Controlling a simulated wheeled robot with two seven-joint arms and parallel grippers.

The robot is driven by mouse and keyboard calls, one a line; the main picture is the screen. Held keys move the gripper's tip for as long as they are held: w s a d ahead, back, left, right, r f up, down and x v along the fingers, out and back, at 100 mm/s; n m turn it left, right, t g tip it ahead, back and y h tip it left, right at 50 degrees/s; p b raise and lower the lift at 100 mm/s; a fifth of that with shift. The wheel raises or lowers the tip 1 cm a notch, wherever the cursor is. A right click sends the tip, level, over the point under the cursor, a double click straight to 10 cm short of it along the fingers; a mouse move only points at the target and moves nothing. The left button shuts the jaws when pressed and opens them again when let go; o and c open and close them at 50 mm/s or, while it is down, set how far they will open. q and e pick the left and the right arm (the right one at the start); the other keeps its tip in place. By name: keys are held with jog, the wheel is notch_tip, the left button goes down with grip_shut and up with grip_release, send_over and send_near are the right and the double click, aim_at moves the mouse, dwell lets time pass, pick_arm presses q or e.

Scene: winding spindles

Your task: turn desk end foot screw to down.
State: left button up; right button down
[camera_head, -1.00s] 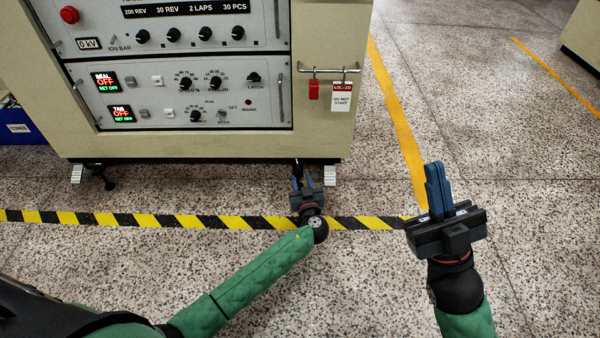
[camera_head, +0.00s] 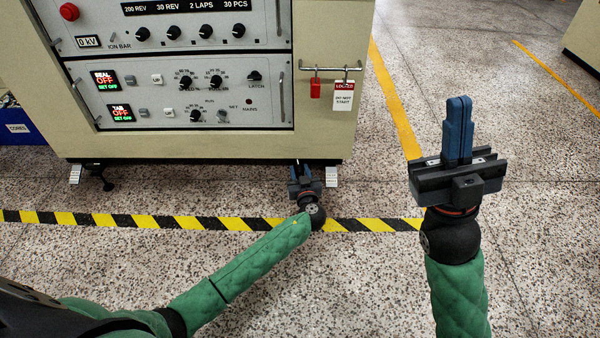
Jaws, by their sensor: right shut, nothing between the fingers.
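The desk is a cream cabinet (camera_head: 210,147) with control panels on its front. At its right end, the foot screw is mostly hidden behind my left gripper (camera_head: 299,170), which is low under the cabinet's bottom edge. A pale block (camera_head: 331,176) shows just right of the gripper. A similar dark foot (camera_head: 101,178) stands on the floor at the left end, beside another pale block (camera_head: 76,174). My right gripper (camera_head: 459,103) is shut and empty, fingers up, over open floor.
A yellow and black striped tape (camera_head: 150,221) runs along the floor before the cabinet. A red padlock (camera_head: 315,88) and a lockout tag (camera_head: 343,97) hang from a rail. A blue bin (camera_head: 22,130) stands at the far left.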

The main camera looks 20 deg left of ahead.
pick_arm(q)
jog(key=c, duration=0.7)
grip_shut()
jog(key=shift+a, duration=0.1)
